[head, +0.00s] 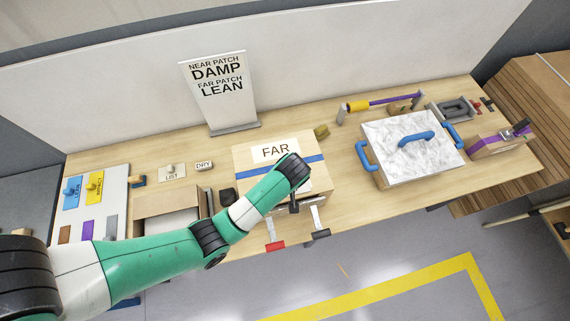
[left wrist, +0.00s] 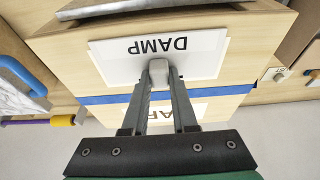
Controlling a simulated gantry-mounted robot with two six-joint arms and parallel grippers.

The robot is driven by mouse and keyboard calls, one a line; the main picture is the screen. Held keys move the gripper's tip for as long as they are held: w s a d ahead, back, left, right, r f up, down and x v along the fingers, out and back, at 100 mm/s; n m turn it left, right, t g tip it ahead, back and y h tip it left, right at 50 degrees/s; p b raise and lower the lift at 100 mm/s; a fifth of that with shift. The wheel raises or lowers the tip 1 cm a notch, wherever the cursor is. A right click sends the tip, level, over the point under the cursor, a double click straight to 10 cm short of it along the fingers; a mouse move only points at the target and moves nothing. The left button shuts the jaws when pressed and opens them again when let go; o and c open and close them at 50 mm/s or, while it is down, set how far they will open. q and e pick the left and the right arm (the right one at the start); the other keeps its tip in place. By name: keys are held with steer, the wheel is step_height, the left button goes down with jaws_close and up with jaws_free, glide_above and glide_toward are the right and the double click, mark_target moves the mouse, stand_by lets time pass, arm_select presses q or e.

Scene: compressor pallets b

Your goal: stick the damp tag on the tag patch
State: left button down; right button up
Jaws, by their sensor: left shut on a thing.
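The white damp tag (left wrist: 150,58), printed DAMP, has a small grey grip block (left wrist: 160,72) on it. My left gripper (left wrist: 160,82) is shut on that block. The tag lies over a pale patch (left wrist: 222,48) on top of the wooden box; a patch edge shows beside it. I cannot tell whether the tag touches the surface. In the head view my left gripper (head: 294,207) is over the near part of the box (head: 245,158), partly hidden by my wrist. A blue band (head: 255,170) separates this part from the FAR label (head: 275,151). My right gripper is not in view.
A sign (head: 221,90) reads near patch DAMP, far patch LEAN. DRY (head: 204,166) and LIST (head: 172,173) tags lie left of the box, behind an open carton (head: 165,203). A marbled lid with blue handles (head: 412,146) stands right. Red and dark tabs (head: 275,246) hang at the box front.

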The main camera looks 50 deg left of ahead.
arm_select(q)
steer(key=c, duration=0.6)
jaws_free()
steer(key=shift+r, duration=0.1)
steer(key=p+v, duration=0.2)
steer(key=v, duration=0.4)
steer(key=shift+d+r, duration=0.1)
steer(key=shift+r, duration=0.25)
steer(key=p+v, duration=0.4)
steer(key=shift+s+d+r+p, duration=0.15)
steer(key=shift+r+p, duration=0.15)
steer(key=shift+p, duration=0.05)
